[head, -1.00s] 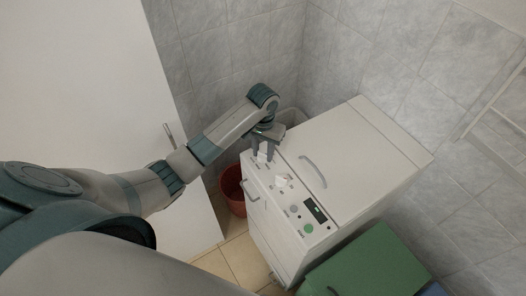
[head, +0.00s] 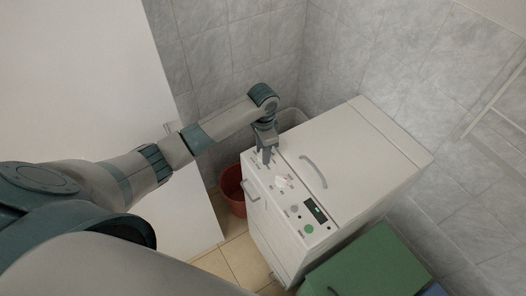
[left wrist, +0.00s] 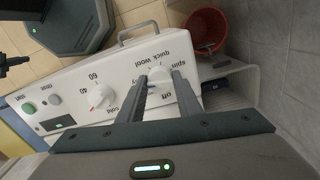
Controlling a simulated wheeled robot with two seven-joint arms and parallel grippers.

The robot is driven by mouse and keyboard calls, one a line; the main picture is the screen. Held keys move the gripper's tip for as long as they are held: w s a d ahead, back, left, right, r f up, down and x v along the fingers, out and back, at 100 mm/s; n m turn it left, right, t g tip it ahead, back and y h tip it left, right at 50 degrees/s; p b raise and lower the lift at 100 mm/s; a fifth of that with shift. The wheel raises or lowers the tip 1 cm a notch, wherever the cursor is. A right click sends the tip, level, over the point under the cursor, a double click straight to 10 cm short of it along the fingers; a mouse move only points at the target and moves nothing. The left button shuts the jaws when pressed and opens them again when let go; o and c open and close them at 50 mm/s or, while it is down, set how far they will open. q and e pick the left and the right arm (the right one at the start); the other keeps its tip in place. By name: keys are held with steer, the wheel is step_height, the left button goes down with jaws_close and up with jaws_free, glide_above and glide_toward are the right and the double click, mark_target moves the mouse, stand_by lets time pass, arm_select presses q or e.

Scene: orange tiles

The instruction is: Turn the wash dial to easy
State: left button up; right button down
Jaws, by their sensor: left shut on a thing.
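The washing machine (head: 355,150) stands by the tiled wall with its control panel facing me. The white wash dial (left wrist: 159,74) shows in the left wrist view, ringed by the words "quick", "wool", "spin" and "off"; another word is partly hidden by a finger. My left gripper (left wrist: 160,82) is shut on the wash dial, one finger on each side. In the head view, my left gripper (head: 266,157) points down at the panel's far left end and hides the dial. I cannot tell which word the dial points at.
A second dial (left wrist: 101,96) with "60", "40" and "cold" sits beside the wash dial. A display (head: 315,210) and green button (head: 309,228) lie further along. A red bucket (head: 233,188) stands left of the machine, a green cabinet (head: 372,262) in front at right.

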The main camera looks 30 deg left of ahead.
arm_select(q)
steer(key=shift+w+r, duration=0.1)
arm_select(e)
steer(key=shift+d, duration=0.1)
arm_select(q)
steer(key=o, duration=1)
steer(key=shift+o, duration=0.2)
arm_select(e)
steer(key=shift+d, duration=0.15)
